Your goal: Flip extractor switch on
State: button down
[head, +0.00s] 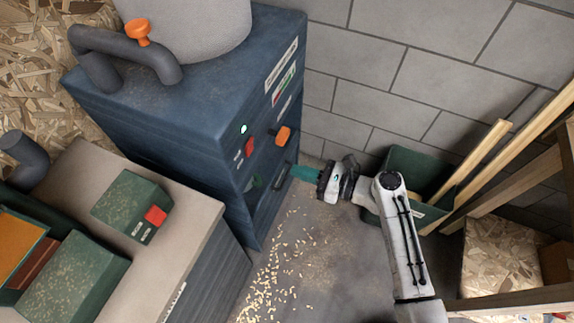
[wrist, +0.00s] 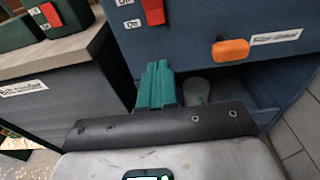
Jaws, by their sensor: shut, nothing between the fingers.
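A blue cabinet (head: 190,110) carries a red switch (head: 250,146) on its front, and the switch also shows at the top of the wrist view (wrist: 153,11). Small white labels sit beside it; the lower one reads "Off" (wrist: 133,23). I cannot tell which way the switch is set. My gripper (head: 299,172), with teal fingers, is in front of the cabinet, below and to the right of the switch in the head view. In the wrist view my gripper (wrist: 158,70) is shut and empty, its tips below the switch and apart from it.
An orange knob (head: 283,136) sticks out right of the switch. An open recess (head: 270,185) lies below. A bench (head: 195,220) at left holds a green box (head: 130,205) with another red switch (head: 155,215). A green bin (head: 410,170) with planks stands right. Wood chips litter the floor.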

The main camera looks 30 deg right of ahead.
jog(key=shift+f+v, duration=0.15)
jog(key=shift+v, duration=0.5)
jog(key=shift+f+v, duration=0.15)
jog(key=shift+v, duration=0.45)
jog(key=s+a+f+n+g+h, duration=0.1)
jog(key=s+a+f+n+g, duration=0.15)
jog(key=s+n+g, duration=0.35)
jog(key=s+a+f+n+g+h, duration=0.1)
jog(key=s+a+f+n+g, duration=0.2)
jog(key=n, duration=0.6)
jog(key=s+d+r+n+g+h, duration=0.1)
jog(key=s+d+r+n+h, duration=0.1)
jog(key=s+d+n+h, duration=0.2)
jog(key=s+d+r+n+g+h, duration=0.2)
jog(key=s+d+r+n+h, duration=0.1)
jog(key=s+n, duration=0.5)
jog(key=shift+s+d+n+h, duration=0.25)
jog(key=shift+d+n+h, duration=0.15)
jog(key=shift+n+h, duration=0.15)
